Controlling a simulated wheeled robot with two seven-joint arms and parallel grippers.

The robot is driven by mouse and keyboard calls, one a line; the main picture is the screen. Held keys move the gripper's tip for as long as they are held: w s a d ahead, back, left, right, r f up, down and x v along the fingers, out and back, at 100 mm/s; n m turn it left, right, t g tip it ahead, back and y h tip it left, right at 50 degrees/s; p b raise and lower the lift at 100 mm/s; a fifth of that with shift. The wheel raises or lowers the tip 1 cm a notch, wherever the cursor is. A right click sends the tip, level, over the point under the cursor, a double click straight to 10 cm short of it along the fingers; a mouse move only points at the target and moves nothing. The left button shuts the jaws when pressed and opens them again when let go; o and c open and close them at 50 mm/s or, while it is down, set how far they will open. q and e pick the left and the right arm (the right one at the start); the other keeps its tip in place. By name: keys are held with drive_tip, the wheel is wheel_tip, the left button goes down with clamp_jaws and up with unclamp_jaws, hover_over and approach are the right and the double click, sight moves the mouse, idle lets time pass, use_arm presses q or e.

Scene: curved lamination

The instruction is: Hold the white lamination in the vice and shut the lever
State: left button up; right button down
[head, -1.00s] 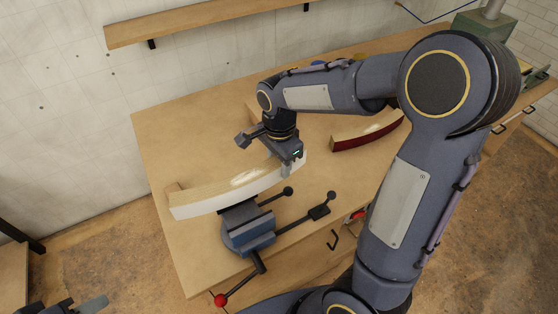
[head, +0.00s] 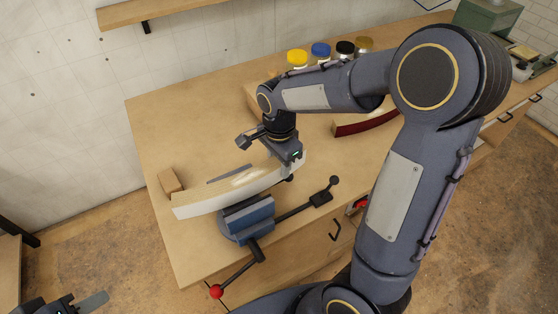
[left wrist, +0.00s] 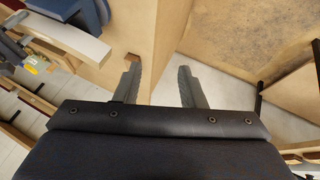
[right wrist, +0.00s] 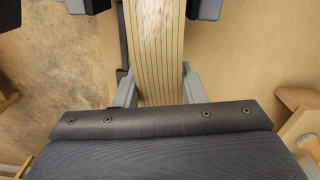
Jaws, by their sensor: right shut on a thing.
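The white lamination (head: 235,195) is a long curved piece with a wooden top and white front face. It crosses the blue vice (head: 247,222), with a grey strip showing behind it and the blue front jaw before it; I cannot tell whether the jaws touch it. The vice's lever ends in a red ball (head: 216,291) at the lower left. My right gripper (head: 290,155) is shut on the lamination near its right end; the lamination (right wrist: 158,50) lies between its fingers in the right wrist view. My left gripper (head: 82,304) is open and empty at the lower left; its fingers (left wrist: 160,85) are spread.
A wooden block (head: 170,181) lies behind the lamination's left end. A dark red curved piece (head: 362,124) lies to the right. A black bar with a knob (head: 321,198) extends right of the vice. Several jars (head: 321,53) stand at the back.

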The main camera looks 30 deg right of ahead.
idle(0.3)
